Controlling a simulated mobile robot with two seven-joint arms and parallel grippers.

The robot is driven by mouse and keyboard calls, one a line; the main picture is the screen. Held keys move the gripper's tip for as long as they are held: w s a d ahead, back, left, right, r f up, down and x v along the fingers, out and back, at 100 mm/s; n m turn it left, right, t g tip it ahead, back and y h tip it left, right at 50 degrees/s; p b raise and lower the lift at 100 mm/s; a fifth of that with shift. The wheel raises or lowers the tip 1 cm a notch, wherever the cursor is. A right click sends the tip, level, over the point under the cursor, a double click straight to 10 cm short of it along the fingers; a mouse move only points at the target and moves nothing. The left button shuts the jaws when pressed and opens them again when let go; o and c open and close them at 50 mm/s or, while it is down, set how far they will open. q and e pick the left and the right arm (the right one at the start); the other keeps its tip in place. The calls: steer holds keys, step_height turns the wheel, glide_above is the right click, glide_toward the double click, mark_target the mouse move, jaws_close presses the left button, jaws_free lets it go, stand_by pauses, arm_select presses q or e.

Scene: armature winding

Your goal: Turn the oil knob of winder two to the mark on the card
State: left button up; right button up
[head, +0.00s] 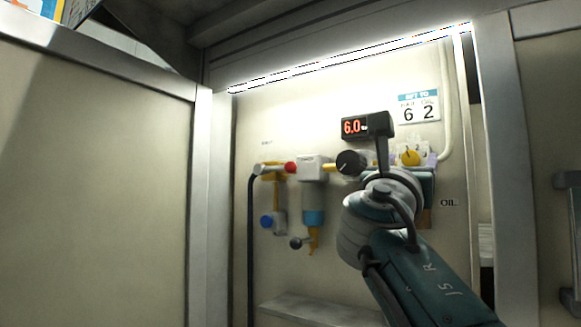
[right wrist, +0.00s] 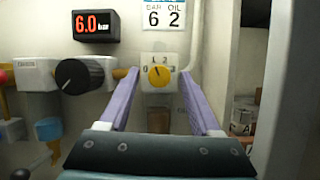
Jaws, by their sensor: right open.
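The yellow oil knob (right wrist: 158,76) sits on a white dial plate with numbers around its top. It also shows in the head view (head: 411,157). Its dark pointer mark seems to lean up and left, but is too small to read exactly. The card (right wrist: 164,17) above it shows 6 under BAR and 2 under OIL; it also hangs in the head view (head: 419,108). My right gripper (right wrist: 160,80) is open, its purple fingers left and right of the knob in the wrist view, with no visible contact. My left gripper is not in view.
Left of the oil knob are a black knob (right wrist: 79,76) and a display (right wrist: 96,25) reading 6.0 bar. A cabinet post (head: 502,160) stands to the right.

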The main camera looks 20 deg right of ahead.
steer(key=shift+a, duration=0.15)
steer(key=shift+c, duration=0.8)
steer(key=shift+f, duration=0.1)
jaws_close()
steer(key=shift+m+g, duration=0.3)
steer(key=shift+m, duration=0.1)
steer(key=m+g+h+b, duration=0.1)
steer(key=m+g, duration=0.1)
steer(key=m, duration=0.2)
steer(key=shift+w, duration=0.1)
steer(key=m+g, duration=0.1)
steer(key=m, duration=0.2)
steer(key=m+g, duration=0.2)
steer(key=m, duration=0.2)
steer(key=shift+w+a+h, duration=0.1)
steer(key=shift+a+h, duration=0.05)
steer(key=shift+h, duration=0.25)
steer(key=shift+m, duration=0.4)
steer(key=shift+o, duration=0.8)
jaws_free()
